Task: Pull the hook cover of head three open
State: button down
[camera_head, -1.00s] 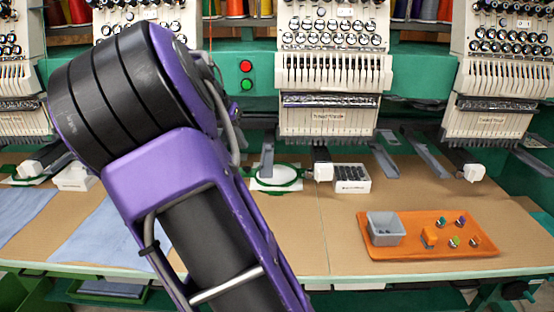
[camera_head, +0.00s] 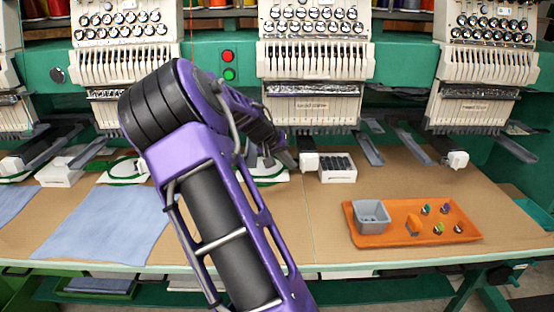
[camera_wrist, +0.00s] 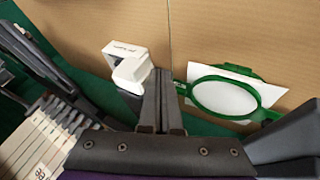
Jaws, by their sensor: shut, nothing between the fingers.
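An embroidery head (camera_head: 313,75) hangs near the middle of the head view, with a dark arm below it ending in a white block-shaped cover (camera_head: 308,162). I cannot read a head number, so I cannot confirm this is head three. The white cover also shows in the wrist view (camera_wrist: 131,73), just left of my fingertips. My gripper (camera_wrist: 162,74) has its dark fingers together and empty, pointing down beside the cover; a slight gap seems to remain between them. In the head view my gripper (camera_head: 289,160) is small and dark, left of the cover. The cover appears closed.
A white box (camera_head: 338,169) stands right of the cover. A green hoop (camera_wrist: 187,88) on white backing lies right of my gripper. An orange tray (camera_head: 380,237) holds a grey bin and small parts. Other heads (camera_head: 484,80) hang on both sides. The front tabletop is mostly clear.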

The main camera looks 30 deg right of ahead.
jog(key=shift+s+d, duration=0.45)
jog(key=shift+d, duration=0.25)
